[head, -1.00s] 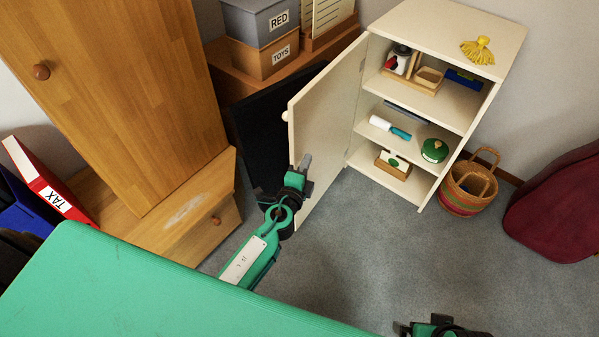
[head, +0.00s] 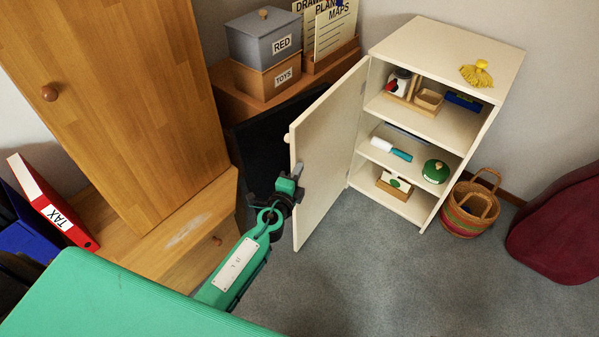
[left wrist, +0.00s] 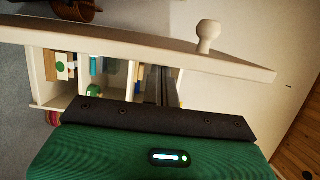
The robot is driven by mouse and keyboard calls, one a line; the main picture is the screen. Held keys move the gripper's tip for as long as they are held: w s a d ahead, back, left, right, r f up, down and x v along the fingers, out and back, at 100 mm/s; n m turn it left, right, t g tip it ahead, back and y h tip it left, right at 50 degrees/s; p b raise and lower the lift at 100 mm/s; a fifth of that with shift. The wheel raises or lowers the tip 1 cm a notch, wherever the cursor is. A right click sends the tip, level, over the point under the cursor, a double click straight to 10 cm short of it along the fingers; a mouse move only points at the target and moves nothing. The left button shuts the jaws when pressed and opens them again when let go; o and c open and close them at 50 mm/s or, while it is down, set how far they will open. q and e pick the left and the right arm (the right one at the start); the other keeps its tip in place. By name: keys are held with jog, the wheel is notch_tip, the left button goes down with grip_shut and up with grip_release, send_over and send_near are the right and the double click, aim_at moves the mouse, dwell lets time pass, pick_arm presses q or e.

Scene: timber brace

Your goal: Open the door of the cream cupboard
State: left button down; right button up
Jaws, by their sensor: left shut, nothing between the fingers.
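The cream cupboard (head: 446,51) stands at the back right with its door (head: 329,150) swung wide open to the left, so its shelves show. The door's round knob (head: 287,138) is on its outer edge side; it also shows in the left wrist view (left wrist: 208,36). My left gripper (head: 297,171) is shut and empty, close to the door's free edge and below the knob. I cannot tell whether it touches the door. In the left wrist view the door (left wrist: 130,44) runs across above the green gripper body. My right gripper is not in view.
Shelves hold several small items, including a green round tin (head: 436,171). A woven basket (head: 469,209) and a dark red case (head: 560,228) stand right of the cupboard. Grey floor (head: 400,280) is clear.

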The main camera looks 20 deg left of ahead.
pick_arm(q)
jog(key=w+a+m+h+b, duration=0.3)
jog(key=w+a+h+b, duration=0.1)
jog(key=a, duration=0.7)
jog(key=shift+a+g+h+b, duration=0.3)
jog(key=shift+a+g+b, duration=0.1)
jog(key=shift+b, duration=0.05)
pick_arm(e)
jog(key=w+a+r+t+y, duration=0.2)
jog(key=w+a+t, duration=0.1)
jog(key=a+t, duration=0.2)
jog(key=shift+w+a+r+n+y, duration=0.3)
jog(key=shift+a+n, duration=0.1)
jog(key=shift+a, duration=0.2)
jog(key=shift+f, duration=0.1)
